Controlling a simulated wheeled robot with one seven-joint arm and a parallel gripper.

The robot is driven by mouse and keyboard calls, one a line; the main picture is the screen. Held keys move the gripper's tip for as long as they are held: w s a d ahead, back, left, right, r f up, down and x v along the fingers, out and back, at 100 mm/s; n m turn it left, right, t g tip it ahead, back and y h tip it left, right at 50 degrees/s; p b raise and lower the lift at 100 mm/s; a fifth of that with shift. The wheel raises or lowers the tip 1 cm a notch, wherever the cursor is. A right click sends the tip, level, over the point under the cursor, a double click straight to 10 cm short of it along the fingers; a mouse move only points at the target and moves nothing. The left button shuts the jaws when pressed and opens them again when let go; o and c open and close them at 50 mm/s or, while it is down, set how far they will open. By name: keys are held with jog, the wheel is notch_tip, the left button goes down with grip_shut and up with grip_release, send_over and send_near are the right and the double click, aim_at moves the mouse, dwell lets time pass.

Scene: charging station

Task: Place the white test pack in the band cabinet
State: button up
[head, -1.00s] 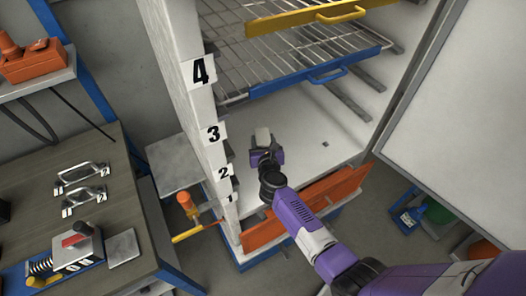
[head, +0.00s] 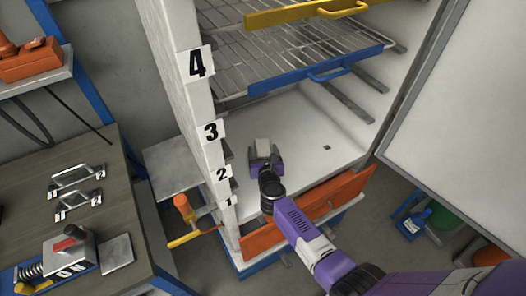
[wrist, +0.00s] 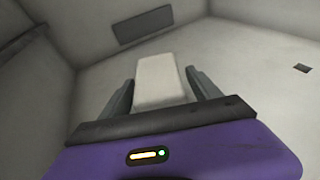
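The white test pack (head: 262,146) is inside the tall cabinet (head: 163,60), low down over its pale bottom floor. My gripper (head: 264,153) reaches in from the front right, with a finger on each side of the pack. In the wrist view the pack (wrist: 160,80) lies between the two grey fingers of my gripper (wrist: 160,90), its far end showing beyond the fingertips. Whether the pack rests on the floor cannot be told.
Above are a blue-fronted wire rack (head: 318,78) and a yellow-fronted one (head: 300,14). An orange front panel (head: 340,195) stands low at the cabinet mouth. Numbered tags line the left post. The open white door (head: 460,100) is at right, a workbench (head: 35,170) at left.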

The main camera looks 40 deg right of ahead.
jog(key=shift+r, duration=0.2)
jog(key=p+v, duration=0.2)
jog(key=v, duration=1)
jog(key=s+a+r+m+t+y, duration=0.1)
jog(key=s+a+r+m+y, duration=0.2)
jog(key=s+a+r+m, duration=0.3)
jog(key=s+a+r+m+t+y, duration=0.1)
jog(key=s+a+r+m+y, duration=0.2)
jog(key=s+m, duration=1)
jog(key=s+a+r+m+t+y, duration=0.1)
jog(key=s+a+r+m+y, duration=0.2)
jog(key=s+a+r+m, duration=0.5)
jog(key=s+r+m, duration=0.1)
jog(key=s+r, duration=0.3)
jog(key=shift+a, duration=0.4)
jog(key=shift+s+r, duration=0.1)
jog(key=shift+s, duration=0.05)
